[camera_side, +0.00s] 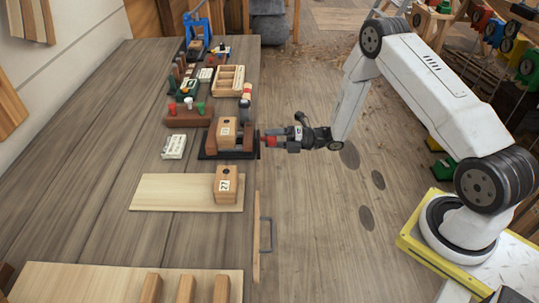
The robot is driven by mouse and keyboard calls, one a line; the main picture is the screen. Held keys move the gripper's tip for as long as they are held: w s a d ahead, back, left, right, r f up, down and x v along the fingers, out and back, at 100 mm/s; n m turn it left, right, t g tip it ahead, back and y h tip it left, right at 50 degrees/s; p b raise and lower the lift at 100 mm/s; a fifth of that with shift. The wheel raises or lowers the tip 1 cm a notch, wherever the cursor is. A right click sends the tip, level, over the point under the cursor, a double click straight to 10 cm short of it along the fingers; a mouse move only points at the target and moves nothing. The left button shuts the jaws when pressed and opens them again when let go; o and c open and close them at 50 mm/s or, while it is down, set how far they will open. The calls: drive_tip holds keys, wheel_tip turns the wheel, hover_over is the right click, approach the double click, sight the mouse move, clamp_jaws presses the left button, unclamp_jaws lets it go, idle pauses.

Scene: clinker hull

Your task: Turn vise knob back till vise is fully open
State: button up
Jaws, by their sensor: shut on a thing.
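The vise (210,153) stands at the right edge of the bench, with a dark base and jaws. A wooden block (228,134) sits between its jaws; at this size I cannot tell whether the jaws touch it. The red vise knob (270,141) sticks out past the bench edge on the right. My gripper (276,140) reaches in from the right, level with the knob, and is shut on it. The fingertips are small here, and the exact grip on the knob is hard to make out.
A second wooden block (228,188) stands on a pale board (170,193) in front of the vise. A white labelled box (174,147) lies left of it. Behind are a red-brown rack (188,116) and a wooden tray (219,90).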

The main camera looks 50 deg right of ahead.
drive_tip(key=shift+n, duration=1.8)
drive_tip(key=o, duration=1.1)
drive_tip(key=shift+v, duration=3.5)
